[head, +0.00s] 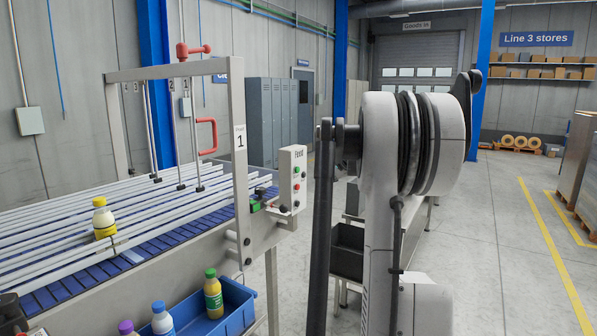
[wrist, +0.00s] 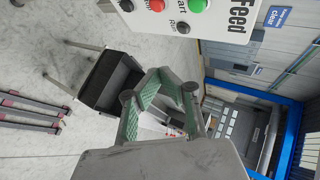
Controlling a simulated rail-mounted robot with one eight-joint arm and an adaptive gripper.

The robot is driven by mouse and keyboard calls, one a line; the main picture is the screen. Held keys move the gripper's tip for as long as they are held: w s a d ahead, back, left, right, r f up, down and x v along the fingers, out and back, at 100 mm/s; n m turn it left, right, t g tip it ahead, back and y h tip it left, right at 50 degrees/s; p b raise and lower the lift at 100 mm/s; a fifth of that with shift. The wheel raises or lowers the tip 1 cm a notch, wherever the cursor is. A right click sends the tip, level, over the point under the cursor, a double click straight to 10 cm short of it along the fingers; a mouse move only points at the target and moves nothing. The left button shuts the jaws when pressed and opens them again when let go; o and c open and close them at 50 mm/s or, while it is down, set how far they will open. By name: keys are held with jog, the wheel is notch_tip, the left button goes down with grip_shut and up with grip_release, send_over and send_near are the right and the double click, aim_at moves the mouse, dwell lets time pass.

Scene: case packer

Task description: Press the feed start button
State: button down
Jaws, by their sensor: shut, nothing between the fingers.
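The feed control box (head: 287,160) is a pale panel at the end of the conveyor. In the head view it carries a green button (head: 296,170) with a red button (head: 296,187) below it. In the wrist view the panel (wrist: 222,30) fills the top edge, turned sideways. The green start button (wrist: 197,5) is partly cut off by the frame, beside the red button (wrist: 156,5). My gripper (wrist: 168,78) is shut and empty, its tips apart from the panel and below it in that picture. I cannot make out my gripper in the head view.
The blue conveyor (head: 140,262) with white guide rails carries a yellow-and-white bottle (head: 103,218). A grey frame (head: 238,150) stands beside the control box. A blue bin (head: 238,308) with several bottles sits in front. A black tray (wrist: 103,78) lies beyond my gripper. Open floor is at right.

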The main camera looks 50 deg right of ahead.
aim_at(297, 170)
jog(key=shift+w, duration=0.1)
jog(key=w, duration=0.8)
jog(key=shift+w+a+p, duration=0.3)
jog(key=shift+a+p, duration=0.1)
jog(key=shift+a, duration=0.05)
dwell(1.2)
jog(key=shift+w, duration=0.4)
